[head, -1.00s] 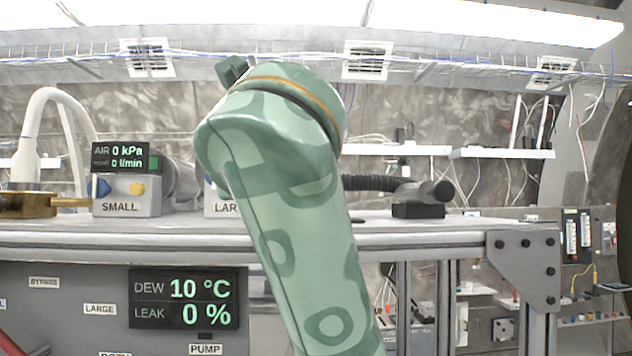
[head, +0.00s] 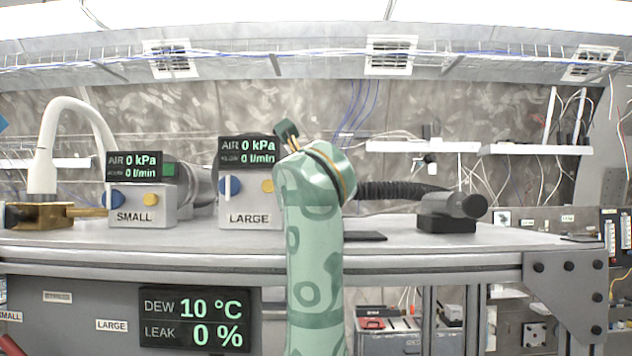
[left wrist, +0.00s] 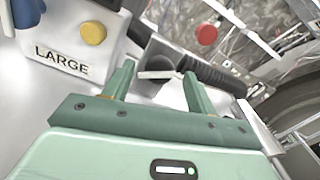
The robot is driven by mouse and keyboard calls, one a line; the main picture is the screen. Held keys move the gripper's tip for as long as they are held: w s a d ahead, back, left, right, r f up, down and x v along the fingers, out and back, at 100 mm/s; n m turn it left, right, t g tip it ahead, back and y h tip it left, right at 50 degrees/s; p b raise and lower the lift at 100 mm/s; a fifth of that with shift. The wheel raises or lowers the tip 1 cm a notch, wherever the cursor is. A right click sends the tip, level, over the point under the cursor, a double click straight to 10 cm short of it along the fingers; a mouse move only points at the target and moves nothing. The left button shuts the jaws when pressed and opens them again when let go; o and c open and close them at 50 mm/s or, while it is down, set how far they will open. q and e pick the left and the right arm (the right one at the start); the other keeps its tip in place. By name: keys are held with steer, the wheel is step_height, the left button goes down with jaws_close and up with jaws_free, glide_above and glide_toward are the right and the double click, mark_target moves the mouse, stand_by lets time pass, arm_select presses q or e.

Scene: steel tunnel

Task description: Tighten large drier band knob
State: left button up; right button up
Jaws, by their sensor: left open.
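The large drier unit (head: 249,190) stands on the bench, with a blue-and-white knob (head: 230,187) and a yellow knob (head: 267,186) on its front. The yellow knob also shows at the upper left of the left wrist view (left wrist: 93,33). A round red knob (left wrist: 207,35) shows beyond the black hose there; I cannot tell what it is fixed to. My left gripper (left wrist: 158,78) is open, with a thin pale bar visible between its fingertips; contact cannot be told. In the head view my green arm hides most of that gripper. My right gripper is not in view.
The small unit (head: 142,203) and a white curved pipe (head: 45,150) stand to the left. A black ribbed hose (head: 395,190) runs to a dark fitting (head: 447,215) at the right.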

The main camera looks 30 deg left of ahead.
arm_select(q)
steer(key=shift+w+a, duration=0.4)
steer(key=shift+w, duration=0.2)
steer(key=c, duration=1)
